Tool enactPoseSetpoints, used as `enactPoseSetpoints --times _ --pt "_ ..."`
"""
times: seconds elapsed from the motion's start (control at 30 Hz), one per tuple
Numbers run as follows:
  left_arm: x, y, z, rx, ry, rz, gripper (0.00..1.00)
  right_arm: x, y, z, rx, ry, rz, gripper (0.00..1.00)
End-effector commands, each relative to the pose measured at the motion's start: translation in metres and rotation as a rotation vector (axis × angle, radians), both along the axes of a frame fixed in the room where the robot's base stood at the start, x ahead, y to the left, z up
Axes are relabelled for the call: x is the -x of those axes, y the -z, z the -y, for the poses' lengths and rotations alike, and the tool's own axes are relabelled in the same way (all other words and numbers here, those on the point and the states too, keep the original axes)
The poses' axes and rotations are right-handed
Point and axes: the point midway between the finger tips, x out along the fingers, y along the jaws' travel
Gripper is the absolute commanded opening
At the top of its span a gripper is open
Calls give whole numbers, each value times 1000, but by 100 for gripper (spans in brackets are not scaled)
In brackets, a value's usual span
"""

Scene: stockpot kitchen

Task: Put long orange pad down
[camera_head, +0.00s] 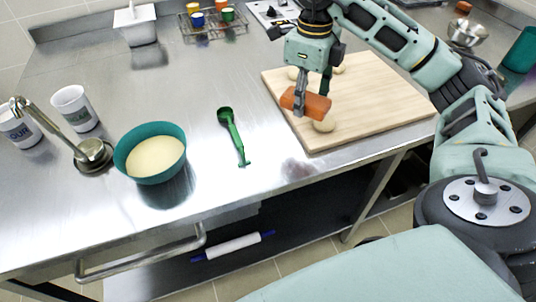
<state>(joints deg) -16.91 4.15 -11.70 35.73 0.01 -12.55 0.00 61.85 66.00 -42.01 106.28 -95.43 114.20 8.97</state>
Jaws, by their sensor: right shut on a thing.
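The long orange pad (316,106) is held in my right gripper (311,104), whose fingers are shut on it. The pad is over the light wooden board (375,95), near the board's left part. I cannot tell whether it touches the board or a dough ball. A pale dough ball (324,125) lies just in front of the pad, and other dough balls show partly behind the gripper. My left gripper is not in view.
A teal bowl (150,152) with pale contents stands at the left. A green ladle (233,137) lies on the steel counter (200,85). The counter between ladle and rack is clear.

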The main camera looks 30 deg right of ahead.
Motion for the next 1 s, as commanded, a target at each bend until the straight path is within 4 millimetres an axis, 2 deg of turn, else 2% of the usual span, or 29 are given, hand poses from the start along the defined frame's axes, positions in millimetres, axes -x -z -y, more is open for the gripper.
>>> enactPoseSetpoints --times 0.1,0.27,0.37,0.7,0.83,1.0 --pt "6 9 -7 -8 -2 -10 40 0 2 14 -6 183 2 18" --pt "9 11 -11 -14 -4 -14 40 0 3 15 -9 281 1 18" --pt "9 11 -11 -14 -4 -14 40 -1 13 -1 -10 283 -2 18" --pt "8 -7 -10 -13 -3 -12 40 -6 54 -76 -10 282 -1 18" --pt "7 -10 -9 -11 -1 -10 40 -8 65 -91 -9 284 0 18" --pt "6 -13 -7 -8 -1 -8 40 -8 77 -96 -8 287 -1 18"
